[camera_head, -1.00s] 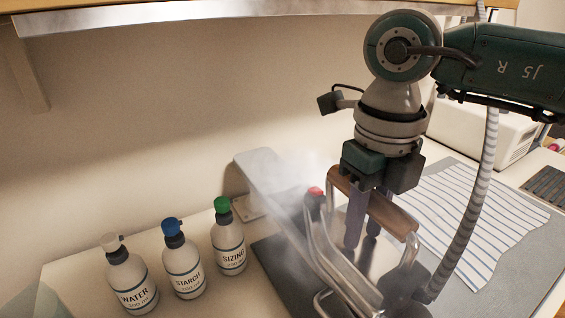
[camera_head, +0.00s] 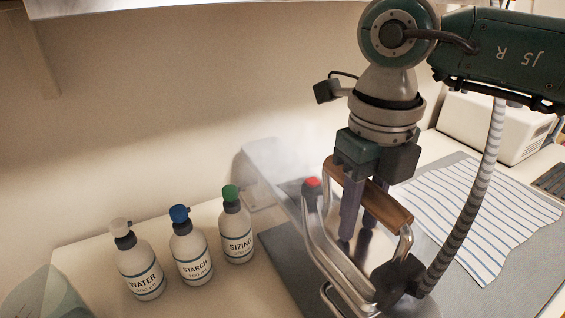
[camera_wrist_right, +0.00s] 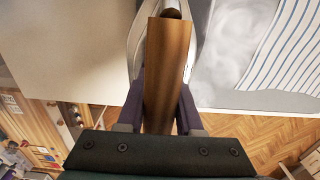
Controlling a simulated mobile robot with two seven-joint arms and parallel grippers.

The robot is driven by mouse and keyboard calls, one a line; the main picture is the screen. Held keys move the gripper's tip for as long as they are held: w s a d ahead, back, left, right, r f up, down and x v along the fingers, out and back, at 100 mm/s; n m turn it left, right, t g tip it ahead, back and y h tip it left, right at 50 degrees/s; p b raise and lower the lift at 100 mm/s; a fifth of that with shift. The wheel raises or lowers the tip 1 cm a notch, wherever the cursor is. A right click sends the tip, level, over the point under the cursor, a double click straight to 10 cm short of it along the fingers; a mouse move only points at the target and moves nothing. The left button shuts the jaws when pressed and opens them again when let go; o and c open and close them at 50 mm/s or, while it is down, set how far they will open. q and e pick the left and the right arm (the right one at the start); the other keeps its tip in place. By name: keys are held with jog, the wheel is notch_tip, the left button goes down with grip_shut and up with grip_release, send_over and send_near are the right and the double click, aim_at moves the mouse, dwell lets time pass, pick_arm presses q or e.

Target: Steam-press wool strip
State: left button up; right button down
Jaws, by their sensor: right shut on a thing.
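My right gripper (camera_head: 362,212) is shut on the wooden handle (camera_head: 375,195) of a steam iron (camera_head: 345,262) with metal handle brackets and a red button. The handle also shows between the fingers in the right wrist view (camera_wrist_right: 168,70). The iron stands over the dark pressing surface, with pale steam near it; its sole is hidden, so I cannot tell whether it touches. A white cloth with blue stripes (camera_head: 475,215) lies flat on the grey mat (camera_head: 530,270) to the right. I cannot make out a separate wool strip. My left gripper is not in view.
Three spray bottles stand left of the iron: water (camera_head: 140,268), starch (camera_head: 190,250) and sizing (camera_head: 236,230). A grey narrow board (camera_head: 262,160) is behind the iron. A ribbed hose (camera_head: 478,190) runs up from the iron. A white appliance (camera_head: 495,128) stands at back right.

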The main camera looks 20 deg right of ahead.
aim_at(312, 177)
jog(key=shift+w+a+f+b, duration=0.1)
jog(key=shift+w+a+b, duration=0.05)
jog(key=shift+w+b, duration=2.15)
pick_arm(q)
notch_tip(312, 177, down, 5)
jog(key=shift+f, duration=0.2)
pick_arm(e)
jog(key=shift+w, duration=0.35)
pick_arm(q)
jog(key=shift+b, duration=0.3)
pick_arm(e)
jog(key=shift+w+a+b, duration=0.1)
jog(key=shift+w+b, duration=0.75)
jog(key=shift+b, duration=0.15)
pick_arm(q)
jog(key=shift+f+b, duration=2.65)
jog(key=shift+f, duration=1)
pick_arm(e)
jog(key=shift+w+a+r, duration=0.1)
jog(key=shift+w, duration=0.95)
jog(key=shift+w+a+r, duration=0.1)
jog(key=shift+w, duration=0.95)
jog(key=shift+d+r, duration=0.1)
jog(key=shift+d, duration=0.05)
